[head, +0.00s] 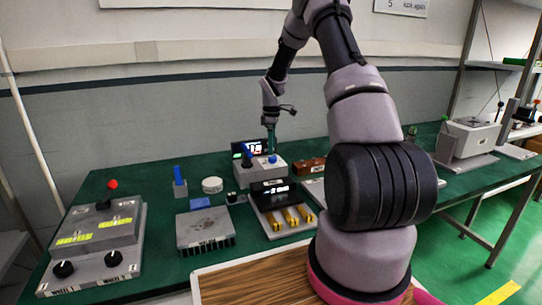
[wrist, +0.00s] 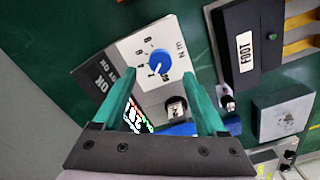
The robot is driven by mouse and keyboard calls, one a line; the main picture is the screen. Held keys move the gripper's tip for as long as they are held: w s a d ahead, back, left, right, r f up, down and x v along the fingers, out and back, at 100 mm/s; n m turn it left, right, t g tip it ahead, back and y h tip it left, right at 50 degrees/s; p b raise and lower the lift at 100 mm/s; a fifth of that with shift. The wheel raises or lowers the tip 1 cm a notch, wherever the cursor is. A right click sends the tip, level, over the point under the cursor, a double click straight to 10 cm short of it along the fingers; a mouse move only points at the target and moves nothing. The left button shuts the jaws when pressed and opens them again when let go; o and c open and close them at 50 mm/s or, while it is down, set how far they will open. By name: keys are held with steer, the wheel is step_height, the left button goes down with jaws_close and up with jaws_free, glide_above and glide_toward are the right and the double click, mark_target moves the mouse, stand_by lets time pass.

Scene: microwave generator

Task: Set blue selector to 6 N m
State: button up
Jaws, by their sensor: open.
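The blue selector (wrist: 159,62) is a round knob on a pale panel (wrist: 140,45) marked "N m", with small digits around it. Its pointer direction is too small to read surely. In the head view the selector (head: 273,159) sits on top of a light box (head: 262,171) at the back of the bench. My gripper (wrist: 160,77) is open and empty, its two teal fingers either side of the view below the knob. In the head view my gripper (head: 271,146) hangs just above the box, near the knob. I cannot tell whether the fingers touch anything.
A black FOOT unit (wrist: 245,45) lies to the right in the wrist view. A grey finned block (head: 205,229) and a two-knob console (head: 95,245) are nearer on the green bench.

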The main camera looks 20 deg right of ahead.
mark_target(272, 157)
steer(key=shift+f, duration=2.2)
jaws_close()
